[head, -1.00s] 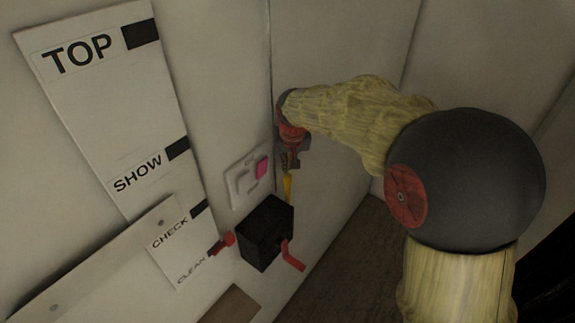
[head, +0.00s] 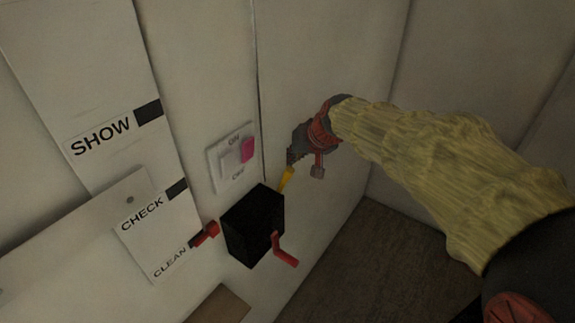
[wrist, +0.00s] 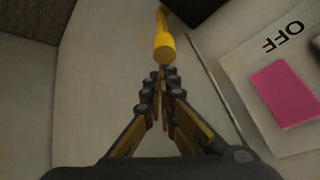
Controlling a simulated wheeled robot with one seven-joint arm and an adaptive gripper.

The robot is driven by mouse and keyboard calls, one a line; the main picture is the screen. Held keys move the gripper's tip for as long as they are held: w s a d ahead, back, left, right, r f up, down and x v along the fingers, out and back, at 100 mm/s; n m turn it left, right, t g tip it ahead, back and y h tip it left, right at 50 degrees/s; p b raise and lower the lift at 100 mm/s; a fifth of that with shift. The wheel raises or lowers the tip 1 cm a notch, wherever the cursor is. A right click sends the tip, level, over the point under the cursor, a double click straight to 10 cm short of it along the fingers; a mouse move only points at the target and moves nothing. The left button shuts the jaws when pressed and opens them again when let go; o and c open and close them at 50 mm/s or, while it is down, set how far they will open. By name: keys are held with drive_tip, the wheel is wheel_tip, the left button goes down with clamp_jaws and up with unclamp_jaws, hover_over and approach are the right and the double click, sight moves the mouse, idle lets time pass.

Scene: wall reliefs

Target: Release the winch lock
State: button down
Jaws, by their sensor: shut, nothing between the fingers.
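The winch is a black box (head: 251,226) on the wall, with a red crank handle (head: 284,251) on its right side. A yellow lever (head: 286,179) rises from behind the box's top; I take it for the lock. Its rounded end also shows in the wrist view (wrist: 164,45). My gripper (head: 291,157) is at the lever's upper end in the head view. In the wrist view its fingertips (wrist: 160,75) are together, just below the lever's end, with nothing between them. I cannot tell whether they touch the lever. The lever's base is hidden.
A white switch plate with a pink rocker (head: 247,151) and ON and OFF labels is close to the lever's left. A tall white board (head: 110,90) reads SHOW, CHECK and CLEAN, with a red pointer (head: 205,233) by CLEAN. A wall corner lies right of the winch.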

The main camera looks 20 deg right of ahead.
drive_tip(key=s+d+f+b, duration=0.4)
drive_tip(key=s+b, duration=0.1)
drive_tip(key=b, duration=0.3)
drive_tip(key=shift+s, duration=0.3)
drive_tip(key=shift+s+d, duration=0.15)
drive_tip(key=shift+s+d+r+b, duration=0.15)
drive_tip(key=shift+s+d+b, duration=0.25)
drive_tip(key=shift+s, duration=0.15)
drive_tip(key=v, duration=1.2)
drive_tip(key=shift+w, duration=0.1)
